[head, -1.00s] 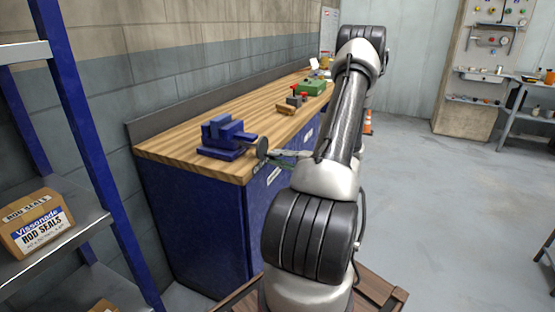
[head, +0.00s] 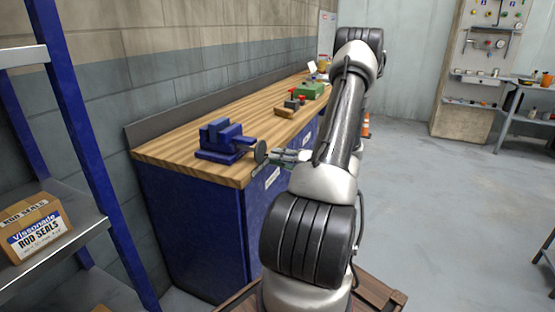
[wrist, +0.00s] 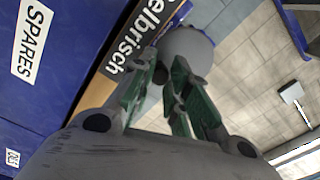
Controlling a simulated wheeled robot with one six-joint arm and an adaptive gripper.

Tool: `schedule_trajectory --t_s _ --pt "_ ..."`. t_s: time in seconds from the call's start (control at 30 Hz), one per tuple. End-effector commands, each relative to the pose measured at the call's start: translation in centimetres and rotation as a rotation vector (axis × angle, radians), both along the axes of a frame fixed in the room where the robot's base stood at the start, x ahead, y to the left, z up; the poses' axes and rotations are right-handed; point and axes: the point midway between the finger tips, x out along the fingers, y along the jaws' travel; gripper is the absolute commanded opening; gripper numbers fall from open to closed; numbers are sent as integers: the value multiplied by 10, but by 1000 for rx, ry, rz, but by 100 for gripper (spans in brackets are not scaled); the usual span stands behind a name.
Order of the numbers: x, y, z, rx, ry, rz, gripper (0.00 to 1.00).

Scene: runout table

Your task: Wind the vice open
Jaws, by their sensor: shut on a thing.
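The blue vice (head: 222,142) sits on the near end of the wooden bench. Its round grey handwheel (head: 260,152) sticks out past the bench's front edge. In the wrist view the wheel (wrist: 187,48) is a pale grey disc just beyond the fingertips. My gripper (head: 268,161) is at the wheel's outer side, its green-edged fingers reaching in from the right. In the wrist view my gripper (wrist: 170,78) is shut on a small dark part at the wheel, apparently its handle. The fingers hide most of that part. The jaw gap is too small to judge.
The wooden bench top (head: 180,150) also carries a small block with red parts (head: 293,104) and a green thing (head: 310,91) farther back. Blue cabinet fronts stand below it. A shelf rack with a box (head: 35,230) is at left. Open floor (head: 430,210) lies to the right.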

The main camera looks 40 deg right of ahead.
Motion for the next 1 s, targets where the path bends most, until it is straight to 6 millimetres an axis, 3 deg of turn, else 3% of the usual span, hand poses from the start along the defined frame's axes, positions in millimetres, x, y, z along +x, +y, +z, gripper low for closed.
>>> schedule_trajectory --t_s 0.1,0.3,0.63,0.83,1.0 --pt "1 -1 2 -27 -13 -1 0" --pt "2 -5 8 -248 -105 -1 0" --pt "3 -6 9 -296 -124 -1 0" --pt "3 -8 16 -515 -215 -1 0" --pt "4 -8 16 -556 -232 -1 0"
